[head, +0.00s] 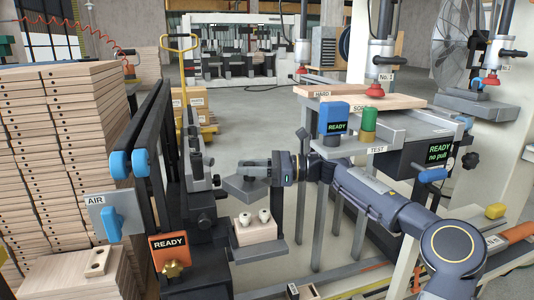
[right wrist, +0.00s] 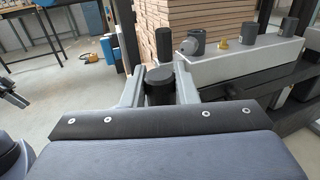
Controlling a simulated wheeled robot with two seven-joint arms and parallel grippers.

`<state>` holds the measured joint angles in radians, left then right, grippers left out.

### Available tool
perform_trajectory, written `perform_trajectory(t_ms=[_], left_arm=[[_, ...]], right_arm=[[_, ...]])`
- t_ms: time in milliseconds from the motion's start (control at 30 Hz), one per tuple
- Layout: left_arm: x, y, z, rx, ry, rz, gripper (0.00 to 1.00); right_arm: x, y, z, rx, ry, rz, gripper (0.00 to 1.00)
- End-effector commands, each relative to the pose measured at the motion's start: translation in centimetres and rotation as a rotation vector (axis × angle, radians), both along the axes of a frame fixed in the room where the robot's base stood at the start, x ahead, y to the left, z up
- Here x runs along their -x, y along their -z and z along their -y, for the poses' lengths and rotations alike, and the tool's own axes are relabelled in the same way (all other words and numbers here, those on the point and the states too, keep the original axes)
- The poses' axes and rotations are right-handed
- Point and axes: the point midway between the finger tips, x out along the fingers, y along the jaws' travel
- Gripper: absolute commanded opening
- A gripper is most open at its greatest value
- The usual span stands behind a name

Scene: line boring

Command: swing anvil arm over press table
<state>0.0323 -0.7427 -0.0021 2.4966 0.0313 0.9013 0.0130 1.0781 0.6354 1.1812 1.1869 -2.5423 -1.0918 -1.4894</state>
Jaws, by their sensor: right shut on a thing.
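My right gripper (head: 222,190) reaches in from the right of the head view, its grey body pointing left at the dark machine column (head: 203,215). In the right wrist view its two grey fingers (right wrist: 158,90) stand on either side of a short black upright post (right wrist: 160,74) and are shut on it. I cannot tell for sure whether this post belongs to the anvil arm. A grey table (head: 398,133) marked TEST stands right of centre, under presses with red cups; it looks like the press table. My left gripper is not in view.
A wooden block (head: 255,232) with two pale knobs sits on a grey support just below my right gripper. Tall stacks of drilled boards (head: 70,130) fill the left. An orange READY sign (head: 170,250) stands at the front. Open floor (head: 250,110) lies behind.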

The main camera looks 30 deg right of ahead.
Motion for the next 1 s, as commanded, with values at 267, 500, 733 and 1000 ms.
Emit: perform_trajectory(t_ms=[267,500,733,1000], left_arm=[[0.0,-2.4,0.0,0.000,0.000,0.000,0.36],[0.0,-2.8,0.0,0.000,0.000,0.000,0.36],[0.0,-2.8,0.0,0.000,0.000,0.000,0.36],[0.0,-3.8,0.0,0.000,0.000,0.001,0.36]], right_arm=[[1.0,-0.5,0.4,-0.003,-0.110,0.001,0.00],[1.5,-0.2,0.6,-0.002,-0.155,0.002,0.00],[1.5,-0.2,0.6,-0.002,-0.155,0.002,0.00],[2.1,-0.2,0.9,-0.001,-0.221,0.002,0.31]])
